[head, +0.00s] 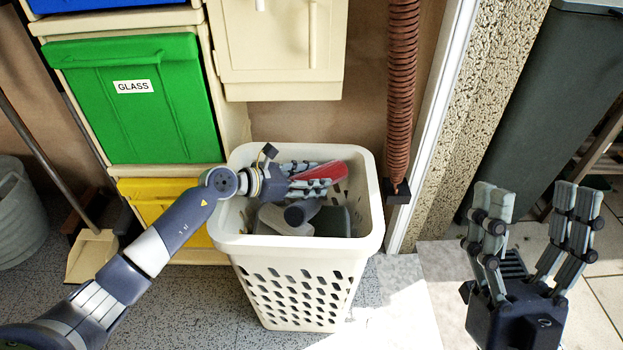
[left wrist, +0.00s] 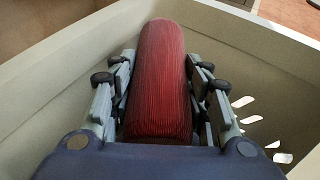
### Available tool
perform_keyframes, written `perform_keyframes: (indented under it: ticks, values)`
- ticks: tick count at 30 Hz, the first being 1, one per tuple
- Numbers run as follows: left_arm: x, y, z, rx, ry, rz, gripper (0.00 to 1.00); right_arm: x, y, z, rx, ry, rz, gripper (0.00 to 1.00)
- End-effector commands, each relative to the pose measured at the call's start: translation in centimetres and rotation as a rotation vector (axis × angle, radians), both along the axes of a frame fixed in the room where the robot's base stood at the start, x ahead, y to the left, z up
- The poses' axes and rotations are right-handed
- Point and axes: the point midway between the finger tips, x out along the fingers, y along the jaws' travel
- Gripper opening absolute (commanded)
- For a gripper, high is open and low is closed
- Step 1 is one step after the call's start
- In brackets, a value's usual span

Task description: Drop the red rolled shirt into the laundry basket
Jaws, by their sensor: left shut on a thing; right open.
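The red rolled shirt (head: 322,172) is in my left gripper (head: 312,180), at the mouth of the laundry basket. In the left wrist view the shirt (left wrist: 162,80) lies lengthwise between the fingers, which close on it from both sides. The white laundry basket (head: 300,244) stands on the floor with perforated sides, and its walls surround the gripper in the left wrist view (left wrist: 275,50). Grey rolled items lie inside the basket below my left gripper. My right gripper (head: 535,225) is open and empty, fingers up, at the right of the head view.
A green bin labelled GLASS (head: 135,110) and a yellow bin (head: 160,205) are stacked behind left. A brown coiled spring (head: 402,100) hangs by the white door frame (head: 433,130) just right of the basket. A dark grey bin (head: 550,90) stands behind my right gripper.

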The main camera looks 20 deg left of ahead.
Motion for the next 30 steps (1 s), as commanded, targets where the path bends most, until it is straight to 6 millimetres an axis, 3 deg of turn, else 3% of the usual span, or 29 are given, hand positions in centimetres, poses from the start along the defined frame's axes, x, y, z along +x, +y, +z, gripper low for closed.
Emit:
perform_keyframes:
  ticks: [1,3,17,30]
  values:
    - [0.0,0.0,0.1,-0.001,-0.001,0.0,0.51,0.0,0.0,0.0,0.0,0.0,0.0,0.67]
    - [0.0,0.0,0.1,-0.001,-0.001,0.0,0.66,0.0,0.0,0.0,0.0,0.0,0.0,0.67]
    - [-0.5,0.6,0.2,0.001,0.0,0.001,0.67,0.1,0.0,-0.1,-0.001,0.004,-0.001,0.67]
    - [-6.1,6.0,3.4,0.005,0.002,0.0,0.67,0.0,0.0,0.0,0.0,0.002,-0.001,0.67]
